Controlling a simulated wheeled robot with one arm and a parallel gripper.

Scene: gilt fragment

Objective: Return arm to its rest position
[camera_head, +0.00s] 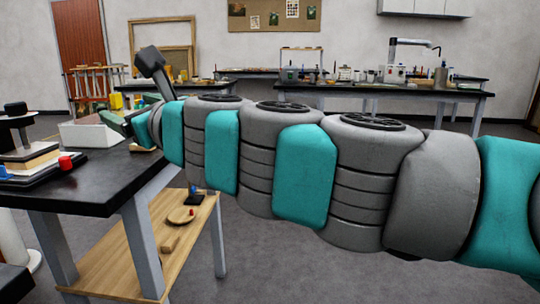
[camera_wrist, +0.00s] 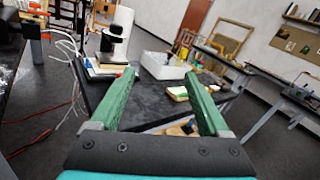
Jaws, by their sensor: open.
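My arm stretches across the head view from the right edge to the black-topped table (camera_head: 85,190) at the left. My gripper (camera_wrist: 163,80) shows in the wrist view with two green fingers spread wide apart. Nothing is between the fingers; they point out over the dark table top (camera_wrist: 150,102).
A white box (camera_head: 88,134), a stack of books (camera_head: 30,160) and a red object (camera_head: 66,162) stand on the table. Its wooden lower shelf (camera_head: 150,245) holds small items. Workbenches (camera_head: 400,88) line the back wall. Grey floor is open to the right of the table.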

